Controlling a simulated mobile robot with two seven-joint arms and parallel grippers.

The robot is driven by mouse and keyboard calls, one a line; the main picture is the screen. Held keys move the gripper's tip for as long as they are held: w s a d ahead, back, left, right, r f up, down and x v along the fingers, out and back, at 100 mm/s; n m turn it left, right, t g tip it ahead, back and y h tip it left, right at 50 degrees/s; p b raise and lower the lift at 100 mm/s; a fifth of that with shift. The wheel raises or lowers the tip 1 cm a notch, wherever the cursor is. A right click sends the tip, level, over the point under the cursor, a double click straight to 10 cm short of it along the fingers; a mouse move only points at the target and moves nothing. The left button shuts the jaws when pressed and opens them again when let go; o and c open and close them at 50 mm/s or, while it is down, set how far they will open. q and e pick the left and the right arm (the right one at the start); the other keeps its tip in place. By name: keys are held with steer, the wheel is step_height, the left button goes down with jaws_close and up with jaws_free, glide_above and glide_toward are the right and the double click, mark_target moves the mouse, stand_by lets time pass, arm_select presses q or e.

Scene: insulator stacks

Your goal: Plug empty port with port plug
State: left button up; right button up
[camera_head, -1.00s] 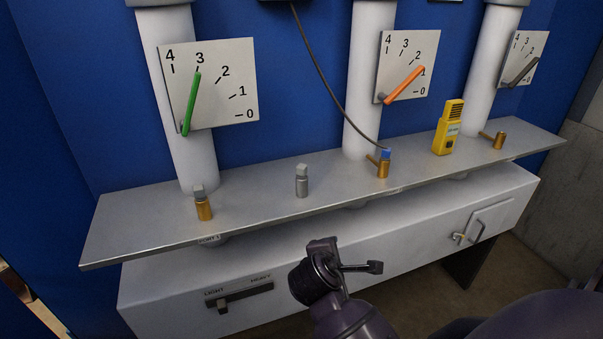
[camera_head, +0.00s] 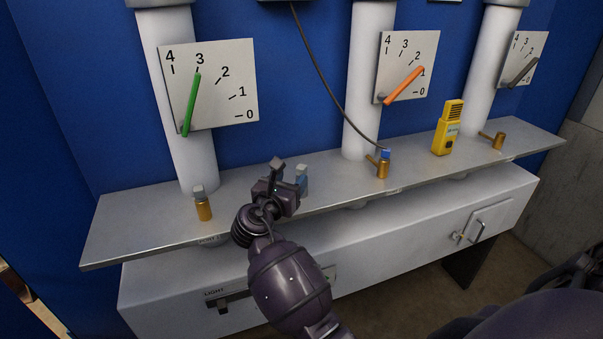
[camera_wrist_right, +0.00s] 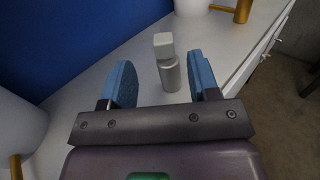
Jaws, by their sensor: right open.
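A small grey plug with a square top stands upright on the metal shelf. In the right wrist view the plug (camera_wrist_right: 168,65) is between the two blue-padded fingers, with visible gaps on both sides. My right gripper (camera_head: 288,175) is open at the plug; in the head view it hides most of the plug, leaving the top (camera_head: 302,168) in sight. A brass port (camera_head: 498,140) at the far right of the shelf shows no cap or cable. The left brass port (camera_head: 202,206) has a grey top; the middle brass port (camera_head: 383,165) has a blue top. My left gripper is out of view.
The shelf (camera_head: 130,230) runs along a blue wall, with three white columns and dial gauges behind it. A yellow handheld device (camera_head: 448,128) stands between the middle and right ports. A dark cable hangs to the middle port. A white cabinet (camera_head: 400,240) is below.

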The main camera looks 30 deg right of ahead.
mark_target(299, 170)
steer(key=shift+x, duration=3.95)
steer(key=shift+s+f, duration=0.1)
steer(key=shift+s, duration=0.15)
steer(key=c, duration=1)
